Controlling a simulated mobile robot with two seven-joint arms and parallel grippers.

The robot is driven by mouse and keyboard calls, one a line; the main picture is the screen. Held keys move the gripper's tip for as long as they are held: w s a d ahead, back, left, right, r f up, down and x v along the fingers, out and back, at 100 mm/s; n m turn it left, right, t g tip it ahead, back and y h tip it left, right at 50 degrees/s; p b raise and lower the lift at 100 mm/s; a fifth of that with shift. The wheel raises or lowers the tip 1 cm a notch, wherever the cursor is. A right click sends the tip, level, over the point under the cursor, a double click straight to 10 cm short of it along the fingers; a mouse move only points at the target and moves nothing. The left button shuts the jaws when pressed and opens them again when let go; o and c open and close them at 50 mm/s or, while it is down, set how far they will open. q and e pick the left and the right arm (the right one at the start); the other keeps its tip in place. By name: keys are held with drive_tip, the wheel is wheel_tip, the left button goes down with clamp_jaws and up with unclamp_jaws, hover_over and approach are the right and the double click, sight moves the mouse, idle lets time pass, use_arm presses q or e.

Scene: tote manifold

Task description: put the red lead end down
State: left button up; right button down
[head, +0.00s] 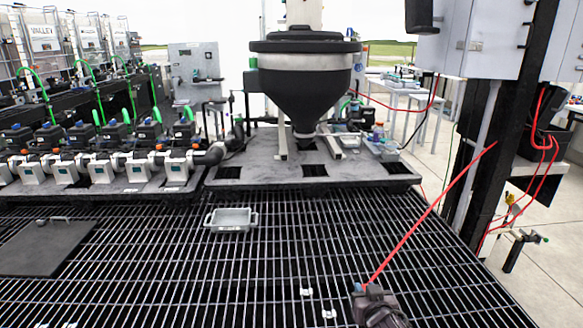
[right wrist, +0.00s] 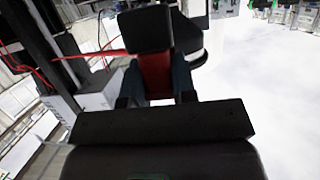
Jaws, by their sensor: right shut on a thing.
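My right gripper (head: 366,289) is at the lower right of the head view, above the black grating. It is shut on the red lead end, whose red body (right wrist: 155,75) shows between the two fingers in the right wrist view. A black block, perhaps part of the lead end, sits beyond the red body. From the gripper the red lead (head: 430,214) runs taut up and right toward the dark post. The lead end itself is too small to make out in the head view. My left gripper is not in view.
A dark post (head: 492,130) stands at the right, with more red cable (head: 545,150) hanging beside it. A grey tray (head: 231,219) lies on the grating (head: 200,275). A black hopper (head: 305,85) stands behind on a grey platform (head: 255,172). A dark plate (head: 45,248) lies at left.

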drive_tip(key=s+a+r, duration=0.1)
drive_tip(key=s+r, duration=0.2)
drive_tip(key=r, duration=0.5)
drive_tip(key=r+p+v, duration=0.1)
drive_tip(key=p+v, duration=0.1)
drive_tip(key=v, duration=0.7)
drive_tip(key=w+d+r+p+v, duration=0.1)
drive_tip(key=r+v, duration=0.1)
drive_tip(key=v, duration=0.8)
drive_tip(key=shift+d+p, duration=0.3)
drive_tip(key=shift+p, duration=0.1)
